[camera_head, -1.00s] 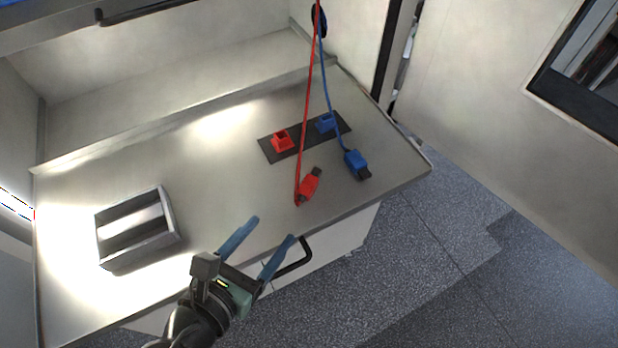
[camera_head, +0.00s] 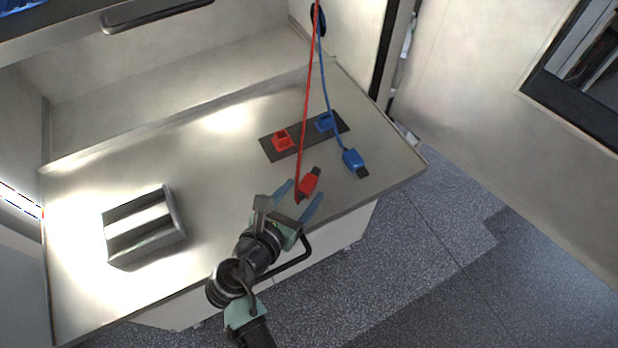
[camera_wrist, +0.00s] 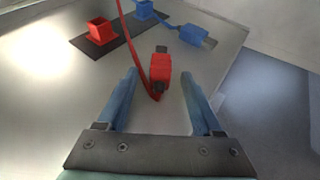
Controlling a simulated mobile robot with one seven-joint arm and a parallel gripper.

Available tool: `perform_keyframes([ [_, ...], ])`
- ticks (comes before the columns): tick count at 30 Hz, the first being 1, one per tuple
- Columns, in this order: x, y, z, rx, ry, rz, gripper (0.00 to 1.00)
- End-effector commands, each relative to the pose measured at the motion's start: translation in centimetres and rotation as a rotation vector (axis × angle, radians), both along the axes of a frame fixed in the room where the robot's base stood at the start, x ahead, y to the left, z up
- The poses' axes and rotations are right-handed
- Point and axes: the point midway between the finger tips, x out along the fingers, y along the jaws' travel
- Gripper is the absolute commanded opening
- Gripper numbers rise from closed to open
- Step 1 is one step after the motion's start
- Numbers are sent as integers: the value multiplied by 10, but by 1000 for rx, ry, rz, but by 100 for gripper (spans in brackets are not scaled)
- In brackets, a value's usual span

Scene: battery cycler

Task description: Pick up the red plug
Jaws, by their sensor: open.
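The red plug (camera_head: 309,182) lies on the metal bench top near its front edge, with its dark tip pointing away from my gripper and its red cable running up to the wall. My gripper (camera_head: 301,192) is open, its two blue fingers pointing at the plug from the front. In the wrist view the red plug (camera_wrist: 161,72) sits centred between and just beyond the fingertips of my gripper (camera_wrist: 161,82). The fingers do not appear to touch it. The plug's cable end is nearest to me.
A blue plug (camera_head: 353,161) on a blue cable lies to the right. Behind, a dark strip (camera_head: 301,143) bears a red socket (camera_head: 282,139) and a blue socket (camera_head: 325,122). A slotted metal tray (camera_head: 178,212) stands at the left. The bench between is clear.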

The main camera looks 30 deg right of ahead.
Motion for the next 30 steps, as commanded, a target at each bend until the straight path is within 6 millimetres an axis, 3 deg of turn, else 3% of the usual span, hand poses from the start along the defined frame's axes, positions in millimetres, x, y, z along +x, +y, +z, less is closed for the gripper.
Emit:
perform_keyframes([
  [8, 3, -3, -2, 1, 0, 1, 68],
  [20, 2, -3, -2, 0, 0, 1, 0],
  [30, 3, -3, 1, 1, -2, 0, 0],
])
